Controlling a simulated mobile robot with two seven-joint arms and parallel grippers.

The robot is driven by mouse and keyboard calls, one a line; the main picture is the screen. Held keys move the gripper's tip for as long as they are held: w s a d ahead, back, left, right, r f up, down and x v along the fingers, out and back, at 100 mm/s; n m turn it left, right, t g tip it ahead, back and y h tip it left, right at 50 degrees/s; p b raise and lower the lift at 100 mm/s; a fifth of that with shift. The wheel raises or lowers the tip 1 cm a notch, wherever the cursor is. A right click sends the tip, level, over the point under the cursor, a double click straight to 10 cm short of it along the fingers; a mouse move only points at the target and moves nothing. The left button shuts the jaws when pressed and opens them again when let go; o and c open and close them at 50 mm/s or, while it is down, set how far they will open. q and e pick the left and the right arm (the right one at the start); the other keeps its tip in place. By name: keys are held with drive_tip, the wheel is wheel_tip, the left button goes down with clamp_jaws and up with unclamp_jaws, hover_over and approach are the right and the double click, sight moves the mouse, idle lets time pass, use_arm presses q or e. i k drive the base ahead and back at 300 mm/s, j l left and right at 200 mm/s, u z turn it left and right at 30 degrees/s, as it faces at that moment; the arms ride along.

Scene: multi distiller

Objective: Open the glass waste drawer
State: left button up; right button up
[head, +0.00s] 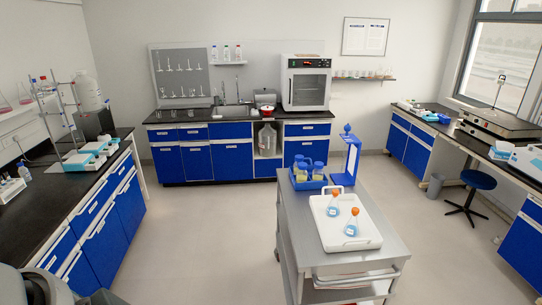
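Blue drawers with pale label handles are built into the benches, and all that I see look shut. In the back bench, drawers sit under the black top at the left (194,134), below the sink (230,130) and at the right (307,129). The left bench has more drawers (93,208), and the right bench has one near the window (400,121). The labels are too small to read, so I cannot tell which is the glass waste drawer. Neither gripper shows clearly; only grey and dark parts, probably of my own arm, show at the bottom left.
A grey metal cart (290,216) stands right of centre, bearing a white tray (371,236) with two orange-capped flasks and a blue rack of bottles (309,184). A blue stool (478,180) and a bin (435,184) stand at the right. The floor (200,225) between left bench and cart is clear.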

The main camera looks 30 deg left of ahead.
sight(195, 155)
drive_tip(key=u, duration=1.7)
drive_tip(key=i, duration=1.25)
drive_tip(key=i+u, duration=0.1)
drive_tip(key=i, duration=2.45)
drive_tip(key=i+l, duration=0.1)
drive_tip(key=i, duration=1.2)
drive_tip(key=i+u, duration=0.1)
drive_tip(key=i, duration=1.15)
drive_tip(key=i+l+u, duration=0.25)
drive_tip(key=i, duration=0.2)
drive_tip(key=i+l+u, duration=0.2)
drive_tip(key=i, duration=0.25)
